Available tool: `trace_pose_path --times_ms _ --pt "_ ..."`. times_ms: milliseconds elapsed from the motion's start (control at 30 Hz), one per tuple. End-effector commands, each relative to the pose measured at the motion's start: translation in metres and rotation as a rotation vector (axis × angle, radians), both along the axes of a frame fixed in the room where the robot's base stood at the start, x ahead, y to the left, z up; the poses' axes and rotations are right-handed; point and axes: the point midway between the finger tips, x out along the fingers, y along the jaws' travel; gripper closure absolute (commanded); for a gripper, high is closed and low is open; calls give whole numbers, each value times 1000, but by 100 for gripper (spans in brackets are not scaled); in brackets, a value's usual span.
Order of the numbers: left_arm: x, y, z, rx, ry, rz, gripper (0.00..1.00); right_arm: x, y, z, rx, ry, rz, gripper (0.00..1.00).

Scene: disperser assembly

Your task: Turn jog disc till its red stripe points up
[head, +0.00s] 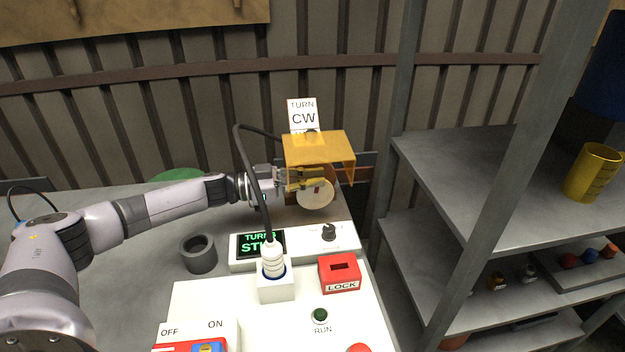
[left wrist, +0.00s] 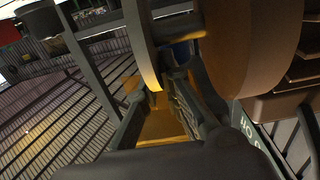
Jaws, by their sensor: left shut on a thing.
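The jog disc (head: 314,197) is a pale round disc under the yellow guard (head: 318,147) at the back of the bench. A small reddish mark shows near its upper part, partly covered by my fingers, so I cannot tell exactly where the stripe points. My left gripper (head: 304,181) reaches in from the left under the guard and is shut on the jog disc. In the left wrist view, my gripper fingers (left wrist: 178,95) are close beside a pale disc edge (left wrist: 146,45), with a large brown round face (left wrist: 255,45) to the right. My right gripper is not in view.
A sign reading TURN CW (head: 303,115) stands behind the guard. A black cable loops down past my wrist to a white plug (head: 273,262). A display (head: 262,244), black knob (head: 329,233), red LOCK block (head: 340,274) and dark ring (head: 199,254) stand in front.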

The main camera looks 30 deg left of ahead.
Motion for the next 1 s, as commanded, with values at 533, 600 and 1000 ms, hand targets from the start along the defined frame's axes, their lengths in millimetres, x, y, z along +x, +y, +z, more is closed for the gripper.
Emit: trace_pose_path --times_ms 533,600,1000 --pt "-3 4 -1 -102 -76 0 100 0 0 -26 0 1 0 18" --pt "-3 4 -1 -101 -75 0 100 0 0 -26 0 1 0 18" --pt "-3 4 -1 -100 -74 0 73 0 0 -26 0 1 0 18"
